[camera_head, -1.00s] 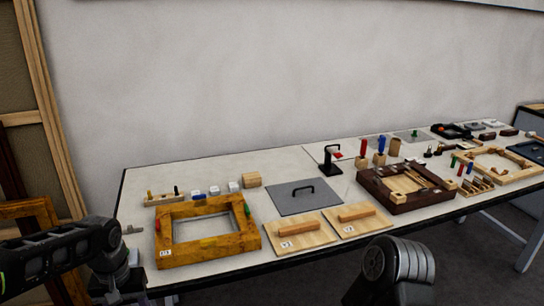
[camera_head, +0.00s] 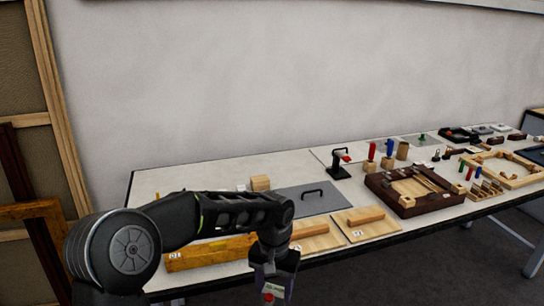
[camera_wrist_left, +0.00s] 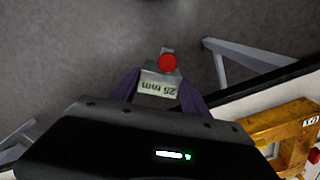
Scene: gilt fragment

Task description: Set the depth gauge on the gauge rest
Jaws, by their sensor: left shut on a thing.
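My left gripper (camera_head: 272,285) is shut on the depth gauge, a grey block (camera_head: 274,289) with a white label and a red knob. It hangs off the table's front edge, in front of the flat wooden boards. In the left wrist view the gauge (camera_wrist_left: 159,88) sits between the fingers, its label reads "25 mm" upside down, and the floor lies behind it. I cannot tell which thing is the gauge rest; my left arm hides much of the table's left part. My right gripper is not in view.
The gilt frame (camera_head: 205,255) lies at the table's left front, mostly behind my arm; its corner shows in the wrist view (camera_wrist_left: 285,130). A grey plate with a handle (camera_head: 325,203), two boards with wooden grips (camera_head: 365,231) and a dark tray (camera_head: 404,209) stand to the right.

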